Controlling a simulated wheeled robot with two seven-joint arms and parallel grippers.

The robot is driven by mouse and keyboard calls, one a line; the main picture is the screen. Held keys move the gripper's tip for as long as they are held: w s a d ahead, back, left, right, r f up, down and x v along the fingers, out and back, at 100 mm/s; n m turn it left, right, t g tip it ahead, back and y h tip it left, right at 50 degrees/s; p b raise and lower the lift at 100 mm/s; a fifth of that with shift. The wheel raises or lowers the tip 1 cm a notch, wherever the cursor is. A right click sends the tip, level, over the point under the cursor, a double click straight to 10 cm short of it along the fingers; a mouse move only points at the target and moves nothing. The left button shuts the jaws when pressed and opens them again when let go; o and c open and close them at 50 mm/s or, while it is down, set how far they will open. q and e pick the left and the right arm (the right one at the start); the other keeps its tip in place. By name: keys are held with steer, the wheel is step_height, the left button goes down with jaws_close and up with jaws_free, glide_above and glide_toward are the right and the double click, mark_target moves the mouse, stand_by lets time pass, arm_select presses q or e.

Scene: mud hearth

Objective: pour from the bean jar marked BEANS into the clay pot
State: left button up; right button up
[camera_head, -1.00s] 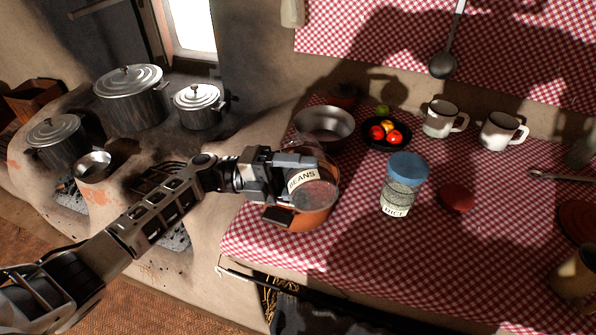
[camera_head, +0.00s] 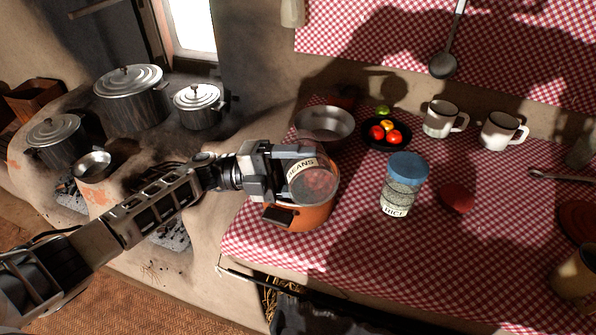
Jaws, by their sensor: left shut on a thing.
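My left gripper (camera_head: 274,178) is shut on the bean jar (camera_head: 311,181), a clear jar with a white label reading BEANS. The jar is tilted well over, its open end toward the lower right, above the clay pot. Reddish beans show inside near its mouth. The orange-brown clay pot (camera_head: 302,217) stands on the checked cloth below the jar. The jar and gripper hide most of its opening, so I cannot tell whether beans lie in it. My right gripper is not in view.
A RICE jar with a blue lid (camera_head: 407,168) stands right of the pot, near a dark red disc (camera_head: 457,197). A metal bowl (camera_head: 325,125), a plate of fruit (camera_head: 386,134) and two mugs (camera_head: 440,119) stand behind.

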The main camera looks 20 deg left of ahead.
arm_select(q)
steer(key=shift+w+a+r+n+t+h, duration=0.2)
steer(key=shift+w+r+n+t+h, duration=0.15)
steer(key=shift+r+n, duration=0.4)
stand_by(0.4)
steer(key=shift+f, duration=0.15)
stand_by(1.7)
steer(key=shift+s+d+f+m, duration=0.3)
steer(key=shift+f+m, duration=0.2)
steer(key=shift+m, duration=0.25)
